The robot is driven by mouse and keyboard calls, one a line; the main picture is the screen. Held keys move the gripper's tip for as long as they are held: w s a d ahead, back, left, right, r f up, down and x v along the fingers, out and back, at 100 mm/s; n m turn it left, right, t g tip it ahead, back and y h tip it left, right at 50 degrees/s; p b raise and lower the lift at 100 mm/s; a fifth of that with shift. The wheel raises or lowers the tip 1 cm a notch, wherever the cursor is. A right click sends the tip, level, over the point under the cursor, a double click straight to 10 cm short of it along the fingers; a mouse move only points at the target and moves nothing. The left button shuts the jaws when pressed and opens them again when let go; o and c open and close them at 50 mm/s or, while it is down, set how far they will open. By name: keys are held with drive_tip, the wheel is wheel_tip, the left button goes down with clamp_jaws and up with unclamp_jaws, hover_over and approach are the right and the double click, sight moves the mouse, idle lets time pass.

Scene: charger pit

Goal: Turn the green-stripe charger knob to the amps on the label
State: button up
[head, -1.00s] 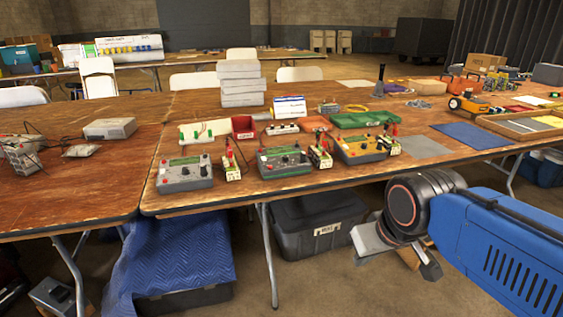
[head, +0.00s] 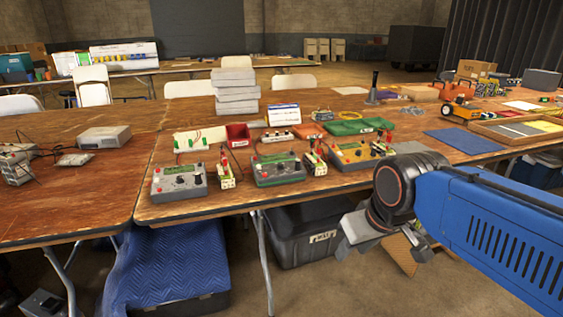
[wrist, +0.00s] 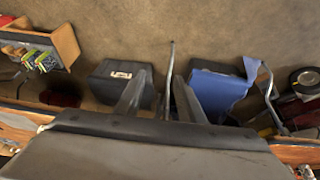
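Three chargers with knobs and displays stand in a row on the wooden table. The left charger (head: 180,183) is grey. The middle charger (head: 277,170) looks green along its lower edge. The right charger (head: 352,155) has a yellowish edge. The knob markings and amps are too small to read. Small battery packs with labels and red clips stand beside them: a left pack (head: 225,176), a middle pack (head: 315,162) and one by the right charger. My gripper (head: 385,248) hangs low in front of the table edge, away from the chargers. In the wrist view (wrist: 160,95) its fingers are apart and empty.
A red bin (head: 238,135), a green case (head: 358,127) and stacked white boxes (head: 236,92) stand behind the chargers. A black tote (head: 305,235) and a blue-draped box (head: 170,265) are under the table. A blue mat (head: 465,140) lies at right.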

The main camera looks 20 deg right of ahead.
drive_tip(key=w+a+r+n, duration=0.1)
drive_tip(key=w+r+n, duration=0.3)
drive_tip(key=w+r, duration=1)
drive_tip(key=n+y, duration=0.2)
drive_tip(key=n, duration=0.1)
approach(280, 163)
drive_tip(key=shift+g, duration=0.3)
drive_tip(key=x, duration=0.7)
drive_tip(key=shift+w+f, duration=0.25)
drive_tip(key=shift+f, duration=0.05)
clamp_jaws()
